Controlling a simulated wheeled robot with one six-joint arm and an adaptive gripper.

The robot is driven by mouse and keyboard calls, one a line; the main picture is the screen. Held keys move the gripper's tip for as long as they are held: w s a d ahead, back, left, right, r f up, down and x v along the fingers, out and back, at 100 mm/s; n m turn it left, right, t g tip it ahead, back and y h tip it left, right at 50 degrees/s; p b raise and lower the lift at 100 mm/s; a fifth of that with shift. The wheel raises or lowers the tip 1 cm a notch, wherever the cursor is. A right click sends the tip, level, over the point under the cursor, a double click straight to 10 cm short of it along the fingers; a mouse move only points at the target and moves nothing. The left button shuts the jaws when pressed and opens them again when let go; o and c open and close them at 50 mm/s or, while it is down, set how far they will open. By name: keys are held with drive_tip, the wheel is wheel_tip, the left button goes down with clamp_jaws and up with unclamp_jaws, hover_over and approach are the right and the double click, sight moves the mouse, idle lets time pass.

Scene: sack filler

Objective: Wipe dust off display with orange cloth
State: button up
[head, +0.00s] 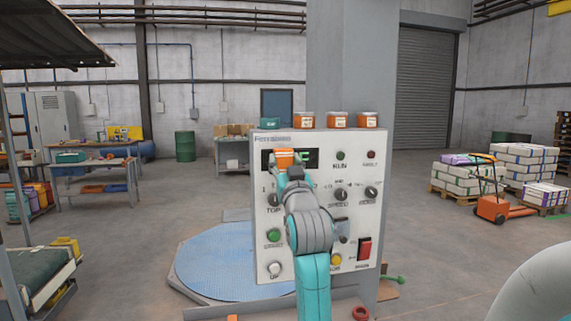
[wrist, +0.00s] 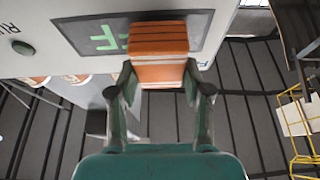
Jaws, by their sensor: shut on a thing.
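The orange cloth (wrist: 158,55) is a folded pad with pale stripes, held between the two fingers of my gripper (wrist: 162,85). In the wrist view it lies over part of the dark display (wrist: 85,33), and green characters show to its left. Whether it touches the display surface I cannot tell. In the head view the cloth (head: 284,156) covers the middle of the display (head: 311,158) at the top of the white control panel (head: 330,225). My gripper (head: 292,168) is in front of the panel, partly hidden by my arm. No dust can be made out.
Knobs, a green button (head: 274,235) and a red switch (head: 364,248) sit below the display. Several small containers, including an orange one (head: 304,120), stand along the panel's top. A blue round platform (head: 225,270) is behind at left.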

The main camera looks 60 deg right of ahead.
drive_tip(key=shift+w+d, duration=0.55)
drive_tip(key=shift+d, duration=0.1)
idle(0.3)
drive_tip(key=shift+w+a, duration=1.35)
drive_tip(key=shift+w, duration=0.15)
drive_tip(key=shift+d, duration=0.1)
drive_tip(key=shift+s+d, duration=1.4)
drive_tip(key=shift+d, duration=0.05)
drive_tip(key=shift+f, duration=0.1)
drive_tip(key=shift+s, duration=0.1)
drive_tip(key=shift+s+a, duration=0.95)
drive_tip(key=shift+a, duration=0.25)
drive_tip(key=shift+s+a, duration=0.9)
drive_tip(key=shift+a, duration=0.25)
